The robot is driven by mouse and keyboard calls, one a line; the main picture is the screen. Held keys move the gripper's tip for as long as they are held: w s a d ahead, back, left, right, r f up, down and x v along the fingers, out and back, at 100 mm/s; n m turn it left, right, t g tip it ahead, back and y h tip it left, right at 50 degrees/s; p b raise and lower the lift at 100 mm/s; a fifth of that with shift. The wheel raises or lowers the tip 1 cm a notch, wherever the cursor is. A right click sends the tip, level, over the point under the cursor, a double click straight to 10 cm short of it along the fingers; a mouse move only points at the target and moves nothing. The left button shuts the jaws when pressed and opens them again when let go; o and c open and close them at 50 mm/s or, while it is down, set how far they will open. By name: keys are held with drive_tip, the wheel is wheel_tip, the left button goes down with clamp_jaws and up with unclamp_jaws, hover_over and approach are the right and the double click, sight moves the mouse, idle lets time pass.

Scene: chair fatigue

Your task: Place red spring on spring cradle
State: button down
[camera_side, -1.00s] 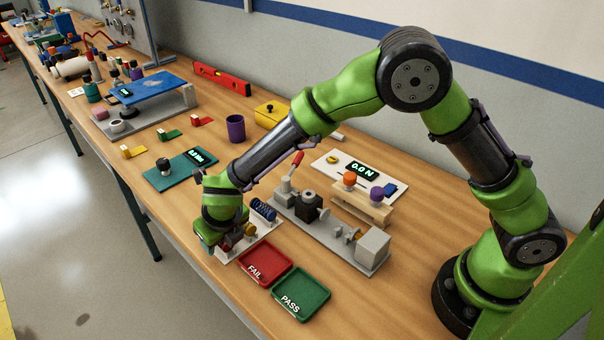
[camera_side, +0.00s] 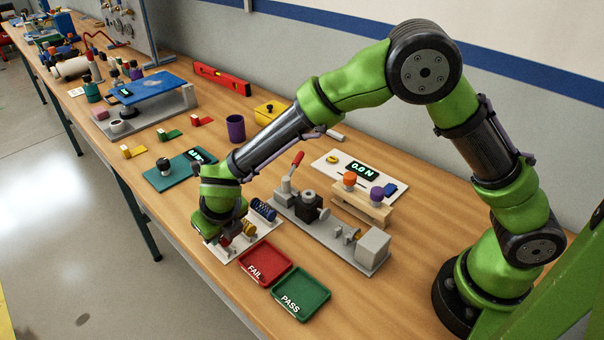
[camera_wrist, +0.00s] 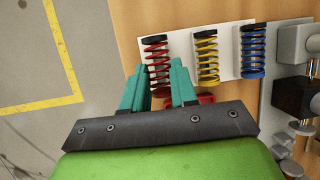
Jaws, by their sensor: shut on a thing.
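The red spring (camera_wrist: 156,52) is between the teal fingers of my gripper (camera_wrist: 157,78) in the wrist view, and the gripper is shut on it. In the side view my gripper (camera_side: 221,238) is at the front-left end of the white spring board, and it mostly hides the red spring. The spring cradle is not clearly identifiable; the grey test fixture (camera_side: 325,234), with a black block (camera_side: 308,207) and a grey end block (camera_side: 373,246), stands right of the board.
A yellow spring (camera_wrist: 207,58) and a blue spring (camera_wrist: 252,52) lie on the white board (camera_wrist: 180,44) beside the red one. The red FAIL tray (camera_side: 263,263) and green PASS tray (camera_side: 301,294) are in front. A red-handled lever (camera_side: 297,159) stands up on the fixture.

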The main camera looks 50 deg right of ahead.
drive_tip(key=shift+s+d+r, duration=0.15)
drive_tip(key=shift+s+r, duration=0.15)
drive_tip(key=shift+r, duration=0.25)
drive_tip(key=shift+s+d+r, duration=0.15)
drive_tip(key=shift+s+r, duration=0.1)
drive_tip(key=shift+r, duration=0.25)
drive_tip(key=s+d, duration=0.2)
drive_tip(key=s, duration=0.2)
drive_tip(key=s+d, duration=0.2)
drive_tip(key=s, duration=0.2)
drive_tip(key=s+d+r, duration=0.1)
drive_tip(key=s+d, duration=0.1)
drive_tip(key=s, duration=0.2)
drive_tip(key=shift+s+d+r, duration=0.1)
drive_tip(key=shift+s+d, duration=0.05)
drive_tip(key=shift+d, duration=0.25)
wheel_tip(320, 180, up, 5)
drive_tip(key=h, duration=0.2)
hover_over(340, 229)
drive_tip(key=a, duration=0.2)
drive_tip(key=shift+s+d+f, duration=0.15)
drive_tip(key=shift+s+f, duration=0.15)
drive_tip(key=shift+f, duration=1.1)
drive_tip(key=shift+s+d+f, duration=0.15)
drive_tip(key=shift+s+f, duration=0.1)
drive_tip(key=shift+f, duration=1.15)
drive_tip(key=shift+s+d+f, duration=0.15)
drive_tip(key=shift+s+f, duration=0.15)
drive_tip(key=shift+f, duration=1.1)
drive_tip(key=shift+f, duration=0.1)
